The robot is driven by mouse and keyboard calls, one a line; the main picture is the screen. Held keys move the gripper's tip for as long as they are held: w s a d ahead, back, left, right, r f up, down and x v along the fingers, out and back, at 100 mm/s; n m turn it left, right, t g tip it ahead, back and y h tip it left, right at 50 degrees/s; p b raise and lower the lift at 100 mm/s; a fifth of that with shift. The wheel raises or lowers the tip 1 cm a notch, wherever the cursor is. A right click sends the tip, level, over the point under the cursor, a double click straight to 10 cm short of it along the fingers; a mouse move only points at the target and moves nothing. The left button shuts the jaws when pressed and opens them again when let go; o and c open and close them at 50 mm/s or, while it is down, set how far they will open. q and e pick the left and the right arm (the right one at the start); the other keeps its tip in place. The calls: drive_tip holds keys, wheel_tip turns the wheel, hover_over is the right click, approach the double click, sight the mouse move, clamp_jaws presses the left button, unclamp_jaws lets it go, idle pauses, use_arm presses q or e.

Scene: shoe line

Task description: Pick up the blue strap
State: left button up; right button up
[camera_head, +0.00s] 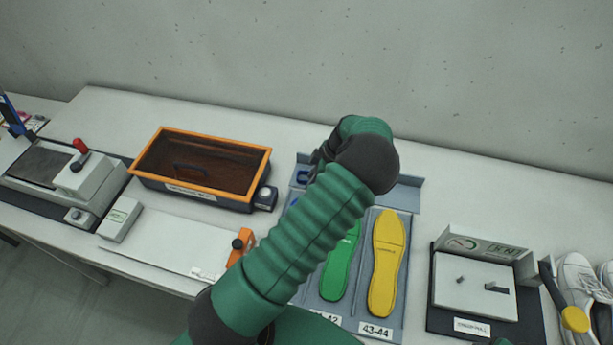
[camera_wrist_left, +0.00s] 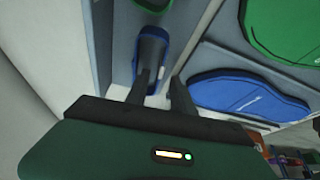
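The blue strap (camera_wrist_left: 153,47) lies in a grey compartment in the left wrist view. In the head view a small blue piece, apparently this strap (camera_head: 302,175), shows at the upper left of the insole tray (camera_head: 412,199). My left gripper (camera_wrist_left: 161,76) is over the strap's near end, its two dark fingers apart, one on each side. I cannot tell whether they touch it. In the head view my left forearm and wrist hide the fingers and part of the tray.
Blue (camera_wrist_left: 250,93) and green (camera_wrist_left: 285,30) insoles lie beside the strap; a yellow insole (camera_head: 387,262) is farther right. A green piece (camera_wrist_left: 152,4) lies beyond the strap. An orange-rimmed box (camera_head: 262,160) stands left of the tray. A press plate device (camera_head: 475,285) and white shoes stand right.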

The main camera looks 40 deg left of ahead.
use_arm(q)
drive_tip(key=shift+a+f, duration=0.35)
drive_tip(key=shift+a, duration=0.05)
drive_tip(key=shift+d, duration=0.15)
clamp_jaws()
idle(1.0)
